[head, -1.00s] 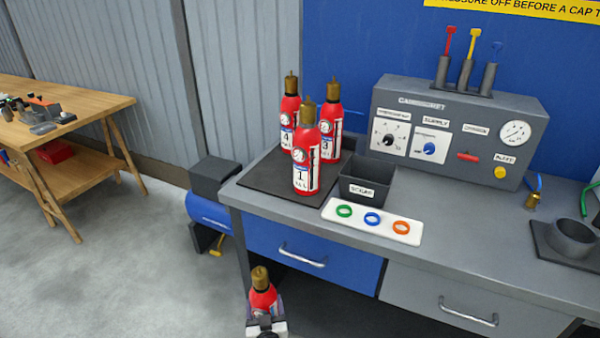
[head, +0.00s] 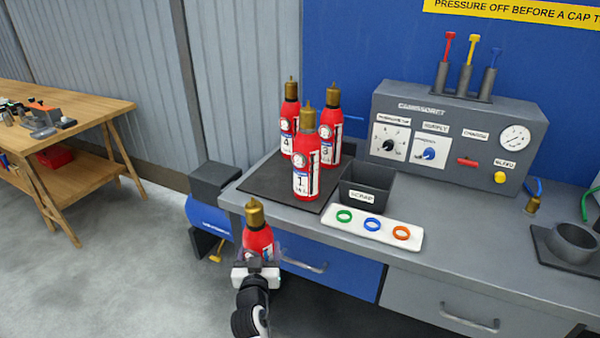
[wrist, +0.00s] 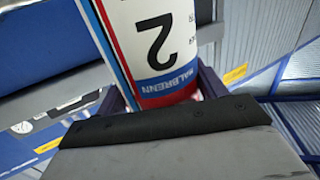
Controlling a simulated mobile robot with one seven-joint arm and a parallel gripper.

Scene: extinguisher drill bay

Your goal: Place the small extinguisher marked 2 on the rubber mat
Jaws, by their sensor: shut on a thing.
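My gripper (head: 257,262) is shut on the small extinguisher marked 2 (head: 258,240), a red bottle with a brass top. I hold it upright in front of the bench's left front edge, beside the blue drawer. In the wrist view the extinguisher (wrist: 155,45) shows its white label with a black 2, between the fingers (wrist: 160,95). The dark rubber mat (head: 262,183) lies on the bench's left end. Extinguishers marked 1 (head: 305,160), 3 (head: 331,125) and 4 (head: 289,120) stand upright on it. The mat's front left part is bare.
A dark scrap bin (head: 365,190) stands right of the mat. A white tray (head: 372,228) with green, blue and orange rings lies at the bench front. A grey control panel (head: 455,130) stands behind. A blue compressor (head: 208,218) is left of the bench.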

